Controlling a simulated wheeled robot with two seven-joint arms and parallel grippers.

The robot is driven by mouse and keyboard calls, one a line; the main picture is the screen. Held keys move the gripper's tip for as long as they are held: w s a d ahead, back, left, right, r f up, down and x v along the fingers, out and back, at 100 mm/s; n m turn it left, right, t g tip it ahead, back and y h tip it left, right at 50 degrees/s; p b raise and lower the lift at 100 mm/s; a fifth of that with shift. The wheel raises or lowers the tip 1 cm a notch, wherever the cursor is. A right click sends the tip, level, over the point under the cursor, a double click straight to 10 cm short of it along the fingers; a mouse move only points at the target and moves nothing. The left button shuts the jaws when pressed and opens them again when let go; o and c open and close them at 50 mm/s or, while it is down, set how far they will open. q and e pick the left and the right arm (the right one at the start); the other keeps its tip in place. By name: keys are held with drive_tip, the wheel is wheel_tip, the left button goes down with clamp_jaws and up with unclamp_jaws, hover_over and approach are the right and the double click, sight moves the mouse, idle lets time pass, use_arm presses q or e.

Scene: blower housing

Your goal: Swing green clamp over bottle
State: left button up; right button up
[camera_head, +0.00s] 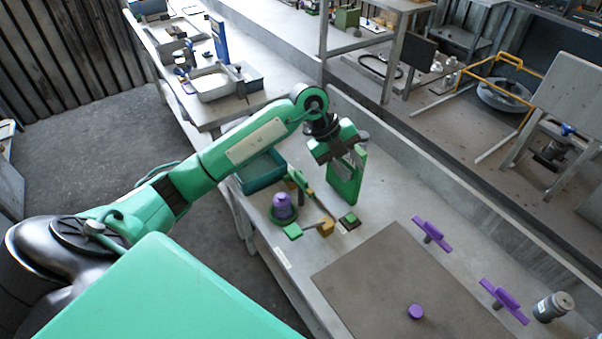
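A purple bottle-like piece (283,206) stands upright on a round green base, at the middle of the long grey table. Beside it is what looks like the green clamp, with a slanted bar (314,199), a yellow block (325,228) and green end pieces (292,231). I cannot tell exactly how the bar sits relative to the bottle. My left gripper (340,152) is above and to the right of the bottle, apart from it. A green upright plate (347,182) shows just below the gripper; whether it is gripped is unclear. My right gripper is not in view.
A teal bin (260,171) stands behind the bottle. Purple handles (432,235) and a grey cylinder (553,306) are near the wall ledge. Grey trays (213,83) stand farther back.

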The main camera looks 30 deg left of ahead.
sight(301, 176)
use_arm(q)
drive_tip(key=a+r+n+g+y, duration=0.1)
drive_tip(key=a+n+y, duration=0.15)
drive_tip(key=a, duration=0.45)
drive_tip(key=a+r+n+y, duration=0.1)
drive_tip(key=a+r+y, duration=0.1)
drive_tip(key=a+y, duration=0.35)
drive_tip(key=shift+n+h, duration=0.25)
drive_tip(key=shift+h, duration=0.55)
drive_tip(key=f+p, duration=0.1)
drive_tip(key=f, duration=0.3)
drive_tip(key=a+f+p, duration=0.1)
drive_tip(key=f, duration=0.4)
drive_tip(key=f+p, duration=0.1)
drive_tip(key=f, duration=0.4)
drive_tip(key=shift+w+a, duration=0.2)
drive_tip(key=shift+w, duration=0.05)
clamp_jaws()
